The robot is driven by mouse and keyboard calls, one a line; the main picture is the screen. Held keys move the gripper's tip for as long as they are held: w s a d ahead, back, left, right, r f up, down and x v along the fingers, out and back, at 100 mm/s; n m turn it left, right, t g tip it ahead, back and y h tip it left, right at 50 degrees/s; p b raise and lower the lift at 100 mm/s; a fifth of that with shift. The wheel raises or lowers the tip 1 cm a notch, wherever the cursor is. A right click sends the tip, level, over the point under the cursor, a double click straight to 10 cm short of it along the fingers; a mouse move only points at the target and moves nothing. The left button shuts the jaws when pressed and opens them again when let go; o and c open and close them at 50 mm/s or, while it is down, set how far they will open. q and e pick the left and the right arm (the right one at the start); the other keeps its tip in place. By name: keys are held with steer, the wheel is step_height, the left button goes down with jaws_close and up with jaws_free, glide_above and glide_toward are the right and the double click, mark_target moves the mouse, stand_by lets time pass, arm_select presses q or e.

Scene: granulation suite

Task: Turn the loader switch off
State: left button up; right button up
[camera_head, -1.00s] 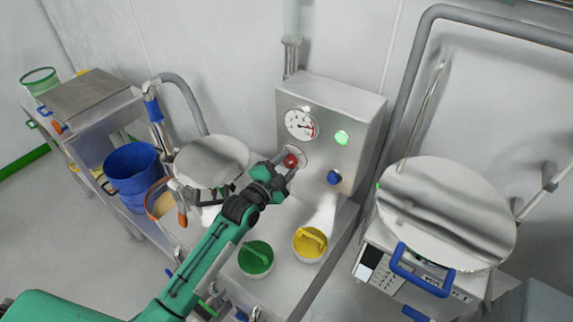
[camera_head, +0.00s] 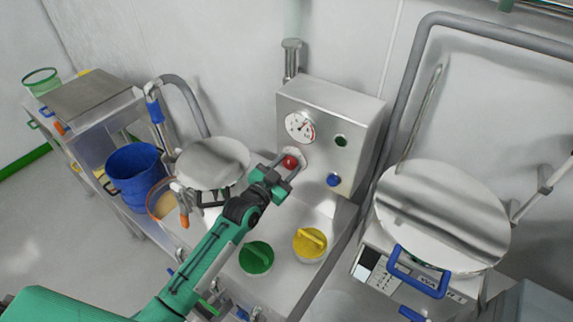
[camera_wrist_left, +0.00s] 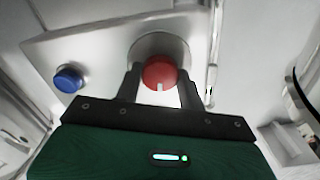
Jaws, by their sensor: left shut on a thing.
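The loader switch is a red round knob (camera_head: 289,162) on the front of a steel control box (camera_head: 338,103). In the left wrist view the red knob (camera_wrist_left: 160,73) shows a short white mark at its lower edge. My left gripper (camera_head: 284,167) is at the knob, with its two fingers on either side of it, shut on it. In the left wrist view the fingers (camera_wrist_left: 160,82) flank the knob. The round lamp (camera_head: 341,141) on the box is dark green and unlit. My right gripper is not in view.
The box also carries a dial gauge (camera_head: 299,127) and a blue button (camera_head: 334,180). A green lid (camera_head: 256,258) and a yellow lid (camera_head: 309,243) are below. A blue bucket (camera_head: 133,175) stands left, a large steel round lid (camera_head: 443,213) right.

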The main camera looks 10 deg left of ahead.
arm_select(q)
steer(key=n+p, duration=0.1)
steer(key=n, duration=0.4)
steer(key=shift+n, duration=0.3)
steer(key=n, duration=0.3)
steer(key=shift+a+f+n, duration=0.1)
steer(key=shift+n, duration=1.1)
steer(key=o, duration=1)
steer(key=shift+c, duration=0.2)
